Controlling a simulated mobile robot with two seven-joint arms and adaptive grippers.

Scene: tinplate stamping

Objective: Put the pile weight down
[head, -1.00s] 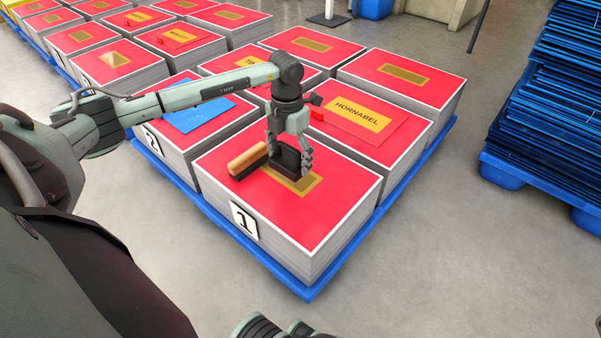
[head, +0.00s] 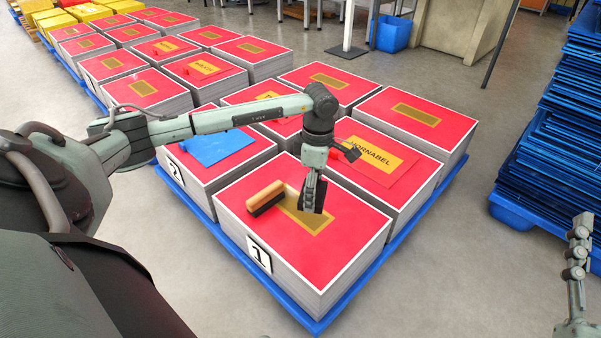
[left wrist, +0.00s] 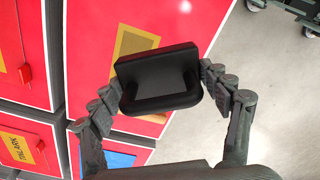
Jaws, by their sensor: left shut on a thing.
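The black pile weight (left wrist: 158,72) has a flat plate and a bar handle. In the left wrist view it sits between the two fingers of my left gripper (left wrist: 168,98), which is shut on it. In the head view my left gripper (head: 314,190) points down over the red top sheet of pile 1 (head: 350,240), by its gold label (head: 312,221). The weight (head: 320,197) is mostly hidden there by a finger. I cannot tell whether it touches the sheet. My right gripper (head: 578,250) shows at the right edge; its opening is unclear.
A wooden-handled brush (head: 266,196) lies on pile 1, left of my left gripper. The HORNABEL pile (head: 425,172) is behind, and pile 2 (head: 193,190) with a blue item (head: 212,147) is at left. The floor between is clear.

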